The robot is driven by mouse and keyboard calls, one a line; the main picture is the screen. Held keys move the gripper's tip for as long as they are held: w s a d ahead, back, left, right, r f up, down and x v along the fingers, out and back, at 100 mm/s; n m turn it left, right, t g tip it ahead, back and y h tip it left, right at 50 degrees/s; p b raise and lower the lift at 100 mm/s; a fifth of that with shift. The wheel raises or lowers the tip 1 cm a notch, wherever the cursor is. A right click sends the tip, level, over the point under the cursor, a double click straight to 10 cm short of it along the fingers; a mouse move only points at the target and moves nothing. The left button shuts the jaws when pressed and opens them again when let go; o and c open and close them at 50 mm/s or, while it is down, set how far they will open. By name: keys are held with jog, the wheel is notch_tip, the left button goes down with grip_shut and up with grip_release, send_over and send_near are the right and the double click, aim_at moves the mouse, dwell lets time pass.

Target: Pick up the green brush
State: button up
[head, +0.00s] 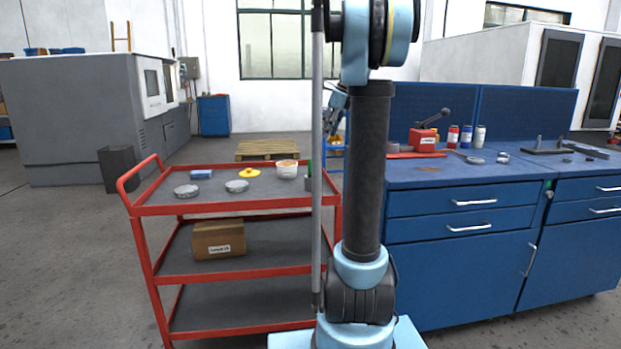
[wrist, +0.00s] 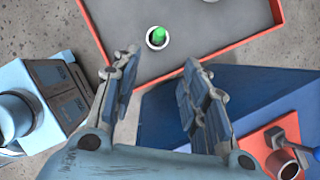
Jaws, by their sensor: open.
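A green thing, probably the green brush (wrist: 160,35), stands in a round, light-rimmed holder (wrist: 150,43) on the cart's grey top tray in the wrist view. Only its green upper end shows. In the head view a sliver of green (head: 309,167) shows at the tray's right end, mostly hidden by my arm. My gripper (wrist: 161,60) is open and empty, its two fingers spread. The green thing appears beyond the fingertips, roughly between them in the picture and apart from them.
The red cart (head: 238,209) holds two grey discs, a yellow part (head: 249,173), a white tub (head: 287,169) and a blue block (head: 201,174) on top. A box (head: 219,240) sits below. The blue workbench (head: 460,230) on the right carries a red press (head: 424,140) and bottles.

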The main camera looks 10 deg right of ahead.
send_near(310, 166)
jog(key=f, duration=0.1)
jog(key=w+f, duration=0.1)
jog(key=f, duration=0.1)
jog(key=w+f, duration=0.1)
jog(key=f, duration=0.1)
jog(key=shift+a, duration=0.2)
jog(key=shift+a+x, duration=0.2)
jog(key=shift+x, duration=1.05)
jog(key=shift+a+x, duration=0.15)
jog(key=shift+x, duration=1.1)
jog(key=shift+w+r, duration=0.15)
grip_shut()
